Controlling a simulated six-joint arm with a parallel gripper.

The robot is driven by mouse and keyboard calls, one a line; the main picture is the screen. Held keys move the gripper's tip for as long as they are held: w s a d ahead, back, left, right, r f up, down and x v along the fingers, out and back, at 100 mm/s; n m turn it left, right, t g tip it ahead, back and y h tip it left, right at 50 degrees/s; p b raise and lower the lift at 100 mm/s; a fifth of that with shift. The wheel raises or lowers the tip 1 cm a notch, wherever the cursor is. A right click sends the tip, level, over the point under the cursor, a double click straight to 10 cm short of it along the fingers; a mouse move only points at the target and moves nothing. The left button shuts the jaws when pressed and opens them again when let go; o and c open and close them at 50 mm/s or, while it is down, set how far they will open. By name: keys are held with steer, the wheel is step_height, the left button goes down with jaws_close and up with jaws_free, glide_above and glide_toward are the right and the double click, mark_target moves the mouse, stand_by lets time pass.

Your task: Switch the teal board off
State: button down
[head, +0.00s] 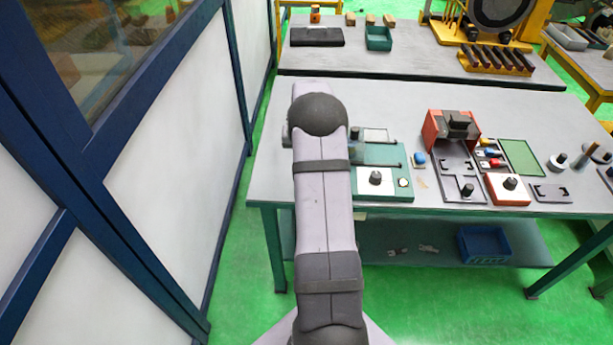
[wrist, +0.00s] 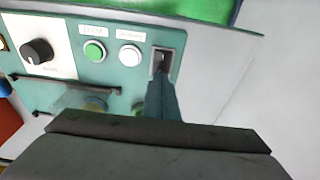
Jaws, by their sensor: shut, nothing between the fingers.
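The teal board (head: 393,155) lies on the near table, partly hidden by my arm in the head view; it fills the upper left of the wrist view (wrist: 115,70). A dark switch in a pale frame (wrist: 164,57) is at the board's edge. My gripper (wrist: 161,80) is shut and empty, its fingertips right at the switch and covering its lower part. I cannot tell whether they touch it or which way it is set. Beside it are a white button (wrist: 131,55), a green button (wrist: 95,51) and a black knob (wrist: 38,51) on a white plate.
Black bar handles (wrist: 70,84) rise from the board. A blue knob (head: 420,159) and a red-and-grey fixture (head: 452,128) stand to its right. A blue-framed wall panel (head: 165,110) is at left. The table left of the board looks bare.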

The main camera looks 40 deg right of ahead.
steer(key=shift+f+b, duration=0.5)
steer(key=shift+f, duration=0.3)
stand_by(0.5)
steer(key=shift+r, duration=0.1)
step_height(320, 180, up, 7)
steer(key=p, duration=0.5)
stand_by(0.4)
stand_by(0.5)
